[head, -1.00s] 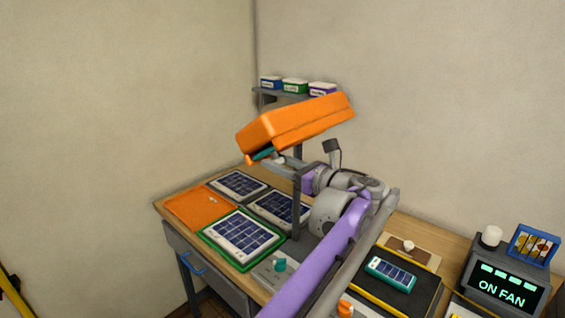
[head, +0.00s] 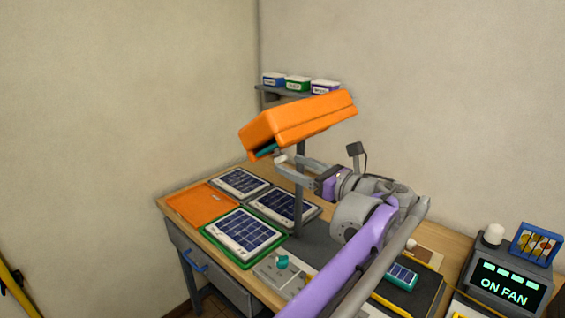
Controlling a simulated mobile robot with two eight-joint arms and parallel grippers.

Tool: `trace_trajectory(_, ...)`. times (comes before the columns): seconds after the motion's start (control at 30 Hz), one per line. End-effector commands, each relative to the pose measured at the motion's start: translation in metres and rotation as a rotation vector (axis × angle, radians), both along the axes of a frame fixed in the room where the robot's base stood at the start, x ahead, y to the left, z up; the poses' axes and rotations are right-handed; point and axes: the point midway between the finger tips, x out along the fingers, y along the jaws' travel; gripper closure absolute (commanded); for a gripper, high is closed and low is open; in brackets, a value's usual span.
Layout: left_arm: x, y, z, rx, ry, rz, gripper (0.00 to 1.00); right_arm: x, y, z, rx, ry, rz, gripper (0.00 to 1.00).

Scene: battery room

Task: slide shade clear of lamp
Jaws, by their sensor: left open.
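An orange lamp hood (head: 300,118) hangs tilted over the desk on a dark post (head: 299,205). A teal piece (head: 265,151) shows under its left end. A flat orange plate (head: 203,203) with a small pale handle lies at the desk's left end, apart from the hood; I cannot tell which orange part is the shade. My left gripper (head: 279,164) is open just below the hood's left part, its fingers pointing left. Nothing shows between the fingers. I cannot tell whether a fingertip touches the teal piece. My right gripper is out of view.
Solar panels lie below the hood, one in a green frame (head: 214,233). A teal knob (head: 282,262) stands at the desk front. A fan display (head: 504,284) is at right. Labelled boxes (head: 297,83) sit on a back shelf. My left arm covers the desk's middle.

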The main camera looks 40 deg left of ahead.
Motion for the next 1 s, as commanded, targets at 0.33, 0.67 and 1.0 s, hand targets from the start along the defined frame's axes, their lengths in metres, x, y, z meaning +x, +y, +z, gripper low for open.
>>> trace_trajectory(0.33,-0.004,-0.055,-0.001,-0.001,0.000,-0.001,0.30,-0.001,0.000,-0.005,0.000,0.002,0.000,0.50)
trace_trajectory(0.67,-0.006,-0.059,0.000,0.000,0.000,0.002,0.30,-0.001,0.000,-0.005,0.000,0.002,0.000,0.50)
trace_trajectory(1.0,-0.008,-0.057,-0.004,-0.020,-0.012,-0.002,0.30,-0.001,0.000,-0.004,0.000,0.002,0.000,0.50)
